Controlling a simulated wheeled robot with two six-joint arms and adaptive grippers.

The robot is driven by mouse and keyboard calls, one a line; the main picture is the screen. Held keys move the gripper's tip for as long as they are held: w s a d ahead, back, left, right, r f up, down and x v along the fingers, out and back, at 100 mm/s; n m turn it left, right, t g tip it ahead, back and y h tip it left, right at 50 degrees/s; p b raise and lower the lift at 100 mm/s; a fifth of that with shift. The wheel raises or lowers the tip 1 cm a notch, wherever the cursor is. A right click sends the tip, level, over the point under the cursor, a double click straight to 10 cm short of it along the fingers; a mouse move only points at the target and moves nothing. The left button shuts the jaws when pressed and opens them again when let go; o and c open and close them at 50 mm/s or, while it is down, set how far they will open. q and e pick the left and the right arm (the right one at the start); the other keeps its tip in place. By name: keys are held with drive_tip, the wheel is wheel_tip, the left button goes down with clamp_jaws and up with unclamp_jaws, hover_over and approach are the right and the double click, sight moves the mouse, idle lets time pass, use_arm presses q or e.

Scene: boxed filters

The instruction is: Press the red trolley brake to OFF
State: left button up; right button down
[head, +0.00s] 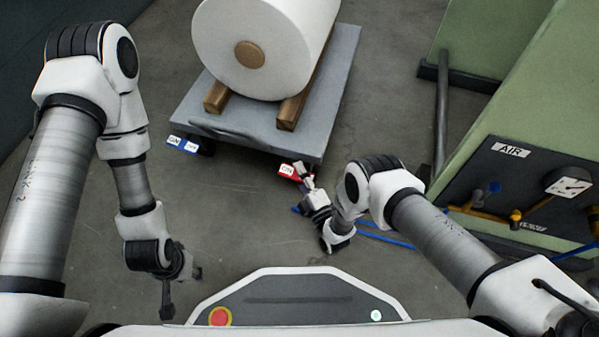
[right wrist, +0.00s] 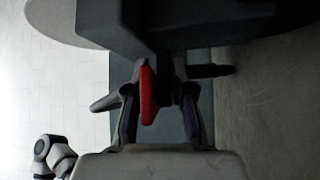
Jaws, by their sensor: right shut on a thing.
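The red trolley brake (head: 288,171) is at the front right corner of the grey trolley (head: 335,95). It carries a white label too small to read surely. My right gripper (head: 305,178) is at this brake, low beside the trolley's corner. In the right wrist view the red brake lever (right wrist: 147,95) stands between the two fingers of my right gripper (right wrist: 160,108), which is shut on it. The lever's exact tilt is hard to tell. My left gripper (head: 182,285) hangs apart from the trolley at lower left, and its fingers are too unclear to read.
A big white roll (head: 265,45) rests on wooden bars (head: 292,108) on the trolley. A blue brake (head: 183,145) is at the front left corner. A green cabinet with an AIR panel (head: 480,165) stands at right. A blue hose (head: 385,236) lies on the floor.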

drive_tip(key=c, duration=1)
unclamp_jaws()
drive_tip(key=v, duration=0.7)
drive_tip(key=shift+s+d, duration=0.15)
drive_tip(key=shift+s, duration=0.05)
drive_tip(key=shift+s+f, duration=0.1)
